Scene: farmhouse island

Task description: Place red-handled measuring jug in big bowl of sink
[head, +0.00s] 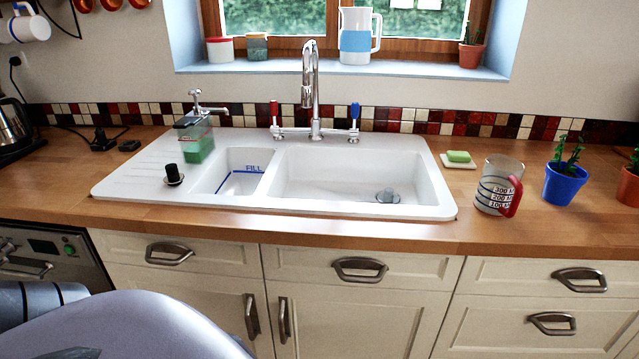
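The red-handled measuring jug (491,186) stands upright on the wooden counter, to the right of the sink. It is clear, with dark volume markings, and its red handle (511,197) faces right and toward the front. The big bowl looks empty apart from the drain fitting (388,196). Neither of my grippers shows. A grey rounded part of mine fills the bottom left corner.
A tall chrome tap (311,88) rises behind the bowls. A green soap bottle (196,140) and a black plug (173,174) are on the left. A green sponge (458,157) lies between sink and jug. A blue plant pot (563,183) stands right of the jug.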

